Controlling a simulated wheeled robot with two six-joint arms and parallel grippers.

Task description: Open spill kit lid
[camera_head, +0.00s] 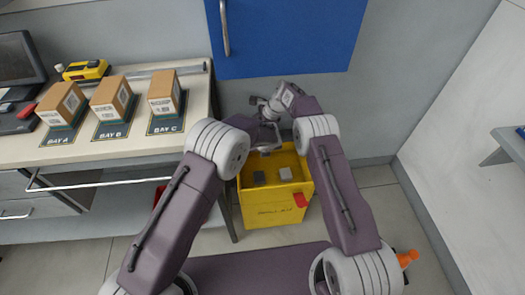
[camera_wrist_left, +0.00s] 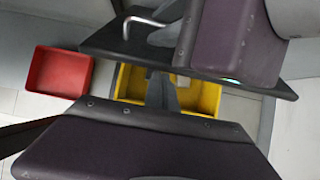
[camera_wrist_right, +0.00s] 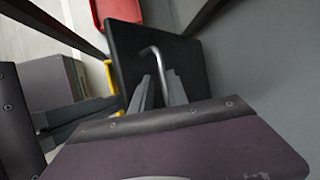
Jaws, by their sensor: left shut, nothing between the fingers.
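The yellow spill kit box (camera_head: 272,214) stands on the floor, its top open, with a dark item (camera_head: 259,178) and a pale grey item (camera_head: 285,173) inside. Its dark lid (camera_wrist_right: 126,42) is a flat panel with a bent metal handle (camera_wrist_right: 153,52). The lid and handle also show in the left wrist view, beside the box opening. My left gripper (camera_wrist_left: 160,78) is shut and empty, in front of the yellow box. My right gripper (camera_wrist_right: 159,76) has its fingers apart at the handle; contact is unclear. In the head view my arms hide most of the lid.
A bench (camera_head: 120,150) with several cartons on bay mats stands left of the box. A blue panel (camera_head: 290,35) hangs on the back wall. A red bin (camera_wrist_left: 58,73) sits on the floor beside the box. Floor at the right is mostly clear.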

